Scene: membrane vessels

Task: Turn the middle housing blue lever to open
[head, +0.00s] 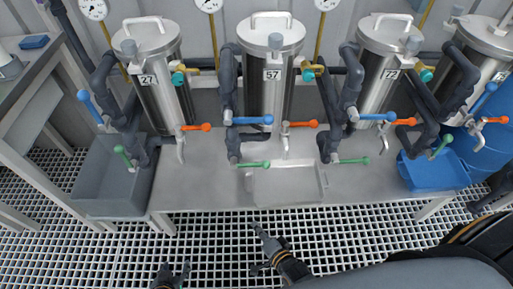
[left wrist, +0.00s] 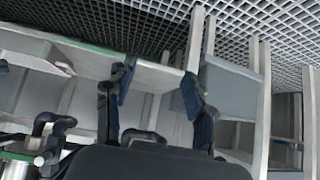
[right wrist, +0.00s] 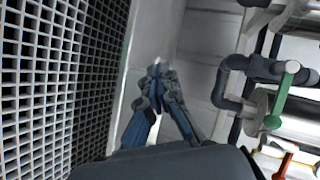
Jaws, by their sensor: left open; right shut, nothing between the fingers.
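The housing labelled 57 (head: 268,95) is a steel cylinder near the middle of the head view. Its blue lever (head: 253,120) lies roughly level, pointing right from a valve on the dark pipe at the cylinder's left. My left gripper (head: 176,270) is open and empty at the bottom of the head view, below the bench front; its parted fingers show in the left wrist view (left wrist: 157,85). My right gripper (head: 262,238) is shut and empty in front of the bench, well below the blue lever. Its fingertips meet in the right wrist view (right wrist: 158,72).
Housings 27 (head: 160,90) and 72 (head: 382,85) flank it, with another at far right. Orange levers (head: 303,124) and green levers (head: 254,164) sit close by. A shallow tray (head: 286,196) rests on the steel bench (head: 200,190). A grey bin (head: 105,190) and a blue bin (head: 440,180) stand at the sides.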

